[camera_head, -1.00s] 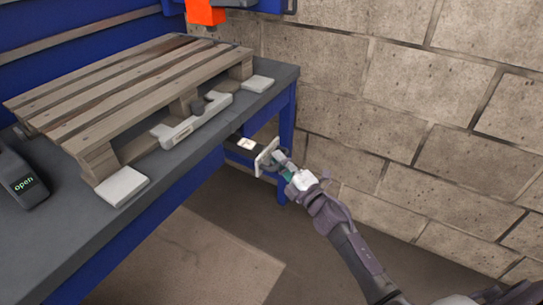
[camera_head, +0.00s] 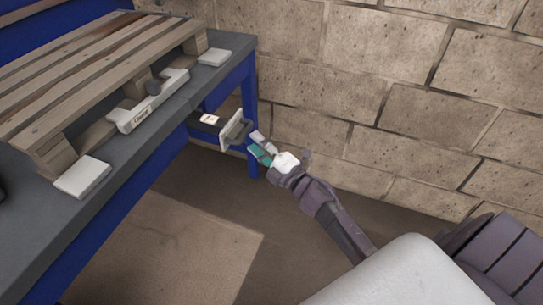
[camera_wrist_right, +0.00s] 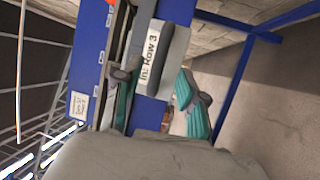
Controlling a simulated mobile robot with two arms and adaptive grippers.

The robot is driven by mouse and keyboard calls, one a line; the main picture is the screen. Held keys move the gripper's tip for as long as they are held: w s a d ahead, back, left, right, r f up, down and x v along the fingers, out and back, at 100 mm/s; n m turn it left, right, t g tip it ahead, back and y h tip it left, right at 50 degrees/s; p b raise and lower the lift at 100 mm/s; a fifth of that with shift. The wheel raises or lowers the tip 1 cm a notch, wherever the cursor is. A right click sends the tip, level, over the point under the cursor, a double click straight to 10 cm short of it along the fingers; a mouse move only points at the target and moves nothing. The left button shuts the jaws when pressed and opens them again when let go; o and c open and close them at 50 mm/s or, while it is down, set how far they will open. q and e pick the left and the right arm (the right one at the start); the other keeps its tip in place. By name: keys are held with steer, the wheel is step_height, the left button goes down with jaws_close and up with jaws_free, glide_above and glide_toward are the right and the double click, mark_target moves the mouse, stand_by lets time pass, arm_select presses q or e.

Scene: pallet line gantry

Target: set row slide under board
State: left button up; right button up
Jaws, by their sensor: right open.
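The row slide has a pale end plate (camera_head: 233,129) with a dark handle, sticking out below the bench edge. In the right wrist view the plate (camera_wrist_right: 163,55) reads "In: Row 3" and carries a dark grip bar. My right gripper (camera_head: 256,143) is at the handle. Its open fingers (camera_wrist_right: 158,98) show on either side of the plate's lower end in the wrist view; I cannot tell whether they touch it. A wooden pallet board (camera_head: 90,70) lies on the bench above. My left gripper is not in view.
The grey bench top (camera_head: 35,235) has a blue frame, with a leg (camera_head: 249,110) near the slide. A block wall (camera_head: 400,90) stands behind. Floor in front is open.

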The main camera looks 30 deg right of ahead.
steer(key=v, duration=0.6)
steer(key=shift+s, duration=0.4)
steer(key=shift+d, duration=0.15)
